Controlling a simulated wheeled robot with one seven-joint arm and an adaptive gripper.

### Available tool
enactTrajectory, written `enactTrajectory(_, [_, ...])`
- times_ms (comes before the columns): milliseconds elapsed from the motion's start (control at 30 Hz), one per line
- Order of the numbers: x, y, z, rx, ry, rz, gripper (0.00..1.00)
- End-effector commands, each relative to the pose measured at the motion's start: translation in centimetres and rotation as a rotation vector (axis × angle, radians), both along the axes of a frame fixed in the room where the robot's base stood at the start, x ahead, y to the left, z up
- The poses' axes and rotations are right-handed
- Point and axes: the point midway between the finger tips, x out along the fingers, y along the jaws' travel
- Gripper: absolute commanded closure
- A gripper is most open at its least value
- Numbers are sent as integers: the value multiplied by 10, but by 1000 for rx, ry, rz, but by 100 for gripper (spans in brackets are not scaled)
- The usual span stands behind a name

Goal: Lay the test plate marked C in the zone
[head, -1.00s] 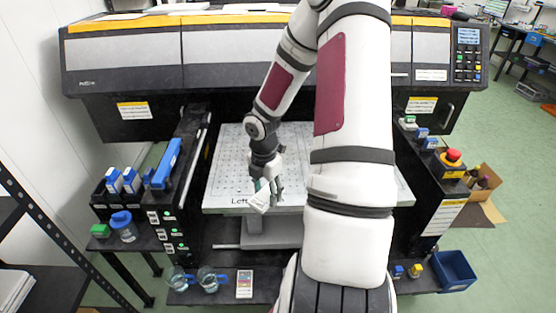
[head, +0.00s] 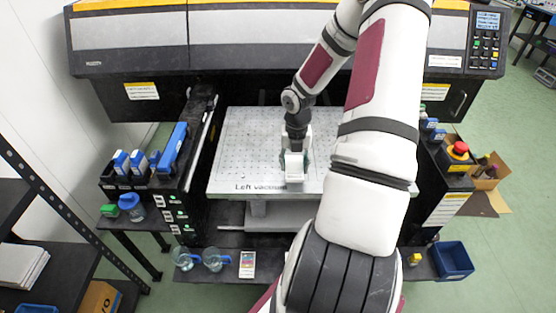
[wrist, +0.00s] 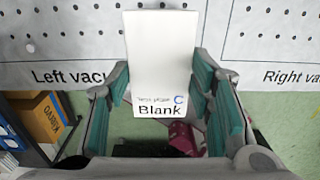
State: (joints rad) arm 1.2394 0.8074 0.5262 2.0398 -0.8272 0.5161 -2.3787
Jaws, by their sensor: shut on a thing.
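My gripper (head: 294,160) is shut on the white test plate (wrist: 158,50), with teal finger pads at its two sides. In the wrist view the plate reads "Test plate", a blue C and "Blank". In the head view the plate (head: 293,167) shows as a small white piece at the gripper, over the front part of the perforated printer bed (head: 240,140). The bed's front edge reads "Left vacuum" and, in the wrist view, "Right vac...", partly cut off. Whether the plate touches the bed cannot be told. No separately marked zone can be made out; my arm hides the bed's right side.
Blue-capped bottles (head: 130,160) and a long blue case (head: 173,147) stand on the left shelf. Glass jugs (head: 185,259) and a colour card (head: 247,265) sit on the lower front shelf. A red emergency button (head: 458,151) and a blue bin (head: 452,259) are at right.

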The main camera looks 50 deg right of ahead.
Motion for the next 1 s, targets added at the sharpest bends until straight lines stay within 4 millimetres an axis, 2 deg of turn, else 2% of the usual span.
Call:
enactTrajectory(33, [14,-2,-2,0,-3,2,82])
enactTrajectory(100, [30,-4,-4,0,-3,2,82])
enactTrajectory(300, [60,-8,-6,1,-1,0,82])
enactTrajectory(567, [76,-10,-8,1,1,1,82])
enactTrajectory(800, [73,-10,-41,1,1,1,82])
enactTrajectory(1000, [73,-11,-42,-1,-1,0,82])
